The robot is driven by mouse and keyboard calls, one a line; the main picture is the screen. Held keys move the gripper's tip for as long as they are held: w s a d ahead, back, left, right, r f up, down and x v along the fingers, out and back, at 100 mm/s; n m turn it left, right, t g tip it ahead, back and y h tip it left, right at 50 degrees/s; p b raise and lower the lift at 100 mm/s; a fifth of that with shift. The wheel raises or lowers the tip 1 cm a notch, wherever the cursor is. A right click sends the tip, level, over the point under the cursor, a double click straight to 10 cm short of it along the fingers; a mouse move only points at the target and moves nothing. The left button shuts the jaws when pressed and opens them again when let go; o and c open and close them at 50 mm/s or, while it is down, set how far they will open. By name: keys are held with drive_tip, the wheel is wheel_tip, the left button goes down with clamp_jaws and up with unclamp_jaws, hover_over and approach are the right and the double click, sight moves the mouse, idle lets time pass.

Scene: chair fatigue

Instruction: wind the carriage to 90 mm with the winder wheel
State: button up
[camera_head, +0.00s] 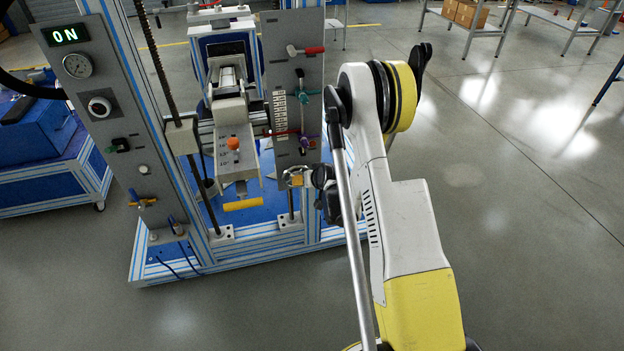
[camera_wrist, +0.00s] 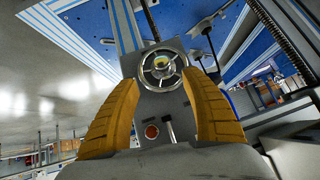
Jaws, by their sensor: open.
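My gripper (camera_wrist: 160,80) is open, with one yellow finger on each side of the wheel. I cannot tell whether the fingers touch it. In the head view my gripper (camera_head: 296,179) is at the lower part of the right grey panel (camera_head: 290,60), and the wheel is not clearly visible there. A pale carriage unit (camera_head: 235,155) with an orange knob stands left of this panel. A marked scale (camera_head: 280,115) is beside it; its numbers are too small to read.
The left panel (camera_head: 95,85) carries a lit ON display (camera_head: 65,35), a gauge and knobs. A yellow handle (camera_head: 243,204) hangs below the carriage unit. Open floor (camera_head: 530,220) lies to the right.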

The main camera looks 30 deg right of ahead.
drive_tip(key=b+x, duration=0.1)
drive_tip(key=x, duration=0.2)
drive_tip(key=b+x, duration=0.1)
drive_tip(key=x, duration=0.3)
drive_tip(key=b+x, duration=0.1)
drive_tip(key=x, duration=0.2)
drive_tip(key=shift+w+a+f+b, duration=0.2)
drive_tip(key=shift+w+f+b, duration=0.05)
drive_tip(key=shift+b, duration=0.1)
drive_tip(key=c, duration=1.2)
